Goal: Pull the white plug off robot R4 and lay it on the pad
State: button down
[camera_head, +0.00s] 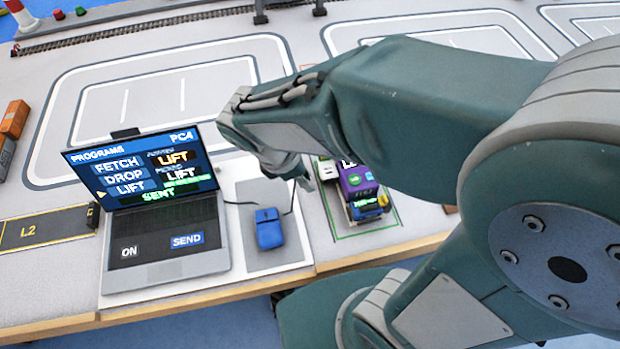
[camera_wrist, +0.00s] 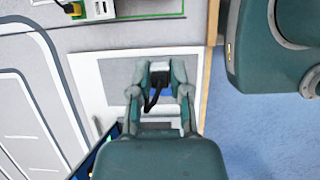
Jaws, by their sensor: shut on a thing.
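My gripper (camera_wrist: 159,70) is shut on the white plug (camera_wrist: 159,69), which has a pale top, a dark body and a black cable hanging from it. In the wrist view they are over the grey pad (camera_wrist: 120,71); contact with the pad cannot be told. In the head view my gripper (camera_head: 300,178) hides the plug, near the far end of the pad (camera_head: 284,256). A purple robot (camera_head: 356,181), perhaps R4, stands in a green-outlined bay to the right. Its label is mostly hidden by my arm.
A blue mouse (camera_head: 269,229) sits on the pad. An open laptop (camera_head: 160,215) stands left of it, its screen showing "LIFT" and "SENT". A white block (camera_head: 327,169) is beside the purple robot. The table's wooden front edge (camera_head: 310,273) is close.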

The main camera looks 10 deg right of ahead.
jog(key=w+a, duration=0.3)
jog(key=w, duration=0.7)
jog(key=w+a, duration=0.4)
jog(key=w, duration=0.5)
jog(key=shift+w, duration=0.35)
dwell(0.4)
jog(key=shift+f, duration=0.15)
jog(key=shift+f, duration=8.95)
jog(key=shift+f, duration=0.6)
jog(key=c, duration=0.5)
grip_release()
